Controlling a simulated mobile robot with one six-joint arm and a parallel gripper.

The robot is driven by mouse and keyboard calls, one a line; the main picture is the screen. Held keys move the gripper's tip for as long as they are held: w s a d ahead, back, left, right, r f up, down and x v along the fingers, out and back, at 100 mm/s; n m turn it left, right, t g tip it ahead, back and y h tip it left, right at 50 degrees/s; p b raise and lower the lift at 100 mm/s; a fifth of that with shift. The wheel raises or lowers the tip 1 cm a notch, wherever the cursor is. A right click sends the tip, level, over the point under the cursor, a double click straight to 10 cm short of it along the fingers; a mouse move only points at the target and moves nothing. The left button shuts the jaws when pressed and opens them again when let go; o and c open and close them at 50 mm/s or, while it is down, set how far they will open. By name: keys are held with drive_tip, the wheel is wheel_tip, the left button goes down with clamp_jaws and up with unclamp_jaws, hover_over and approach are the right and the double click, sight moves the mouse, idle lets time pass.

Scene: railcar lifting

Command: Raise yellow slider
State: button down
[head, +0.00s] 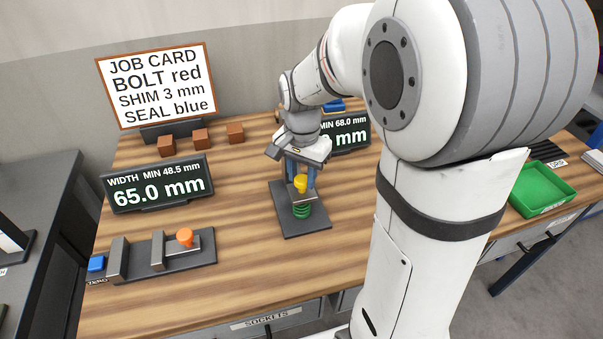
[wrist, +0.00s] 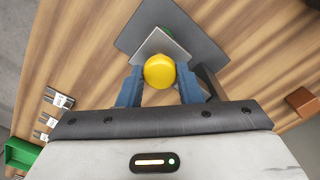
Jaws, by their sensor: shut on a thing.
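The yellow slider knob (head: 300,183) sits on a grey plate above a green spring (head: 302,210), on a dark base (head: 285,217) on the wooden bench. In the wrist view the yellow knob (wrist: 159,71) lies between two blue fingers. My gripper (head: 300,176) points down from above and is shut on the knob. The knob hides part of the plate beneath it, and the fingers hide part of the post behind.
A width gauge with an orange knob (head: 185,237) stands at front left beside its display (head: 160,190) reading 65.0 mm. Another display (head: 352,134), reading MIN 68.0 mm, is partly hidden by my arm. Brown blocks (head: 200,139) stand behind. A green tray (head: 541,189) is at right.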

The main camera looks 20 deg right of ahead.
sight(302, 179)
wheel_tip(302, 179, up, 6)
drive_tip(key=p, duration=0.3)
drive_tip(key=shift+f, duration=0.15)
drive_tip(key=c, duration=1)
unclamp_jaws()
drive_tip(key=shift+f, duration=0.1)
drive_tip(key=shift+r+b, duration=0.3)
drive_tip(key=shift+r, duration=3.65)
drive_tip(key=s+f+n+t, duration=0.1)
drive_tip(key=s+n, duration=0.2)
drive_tip(key=s, duration=0.1)
drive_tip(key=s+f+n+t, duration=0.1)
drive_tip(key=s+f+n, duration=0.1)
drive_tip(key=s, duration=0.3)
drive_tip(key=s+f+n+t, duration=0.1)
drive_tip(key=s+f+n, duration=0.1)
drive_tip(key=s+n, duration=0.2)
drive_tip(key=shift+s+f, duration=0.2)
drive_tip(key=shift+s, duration=0.5)
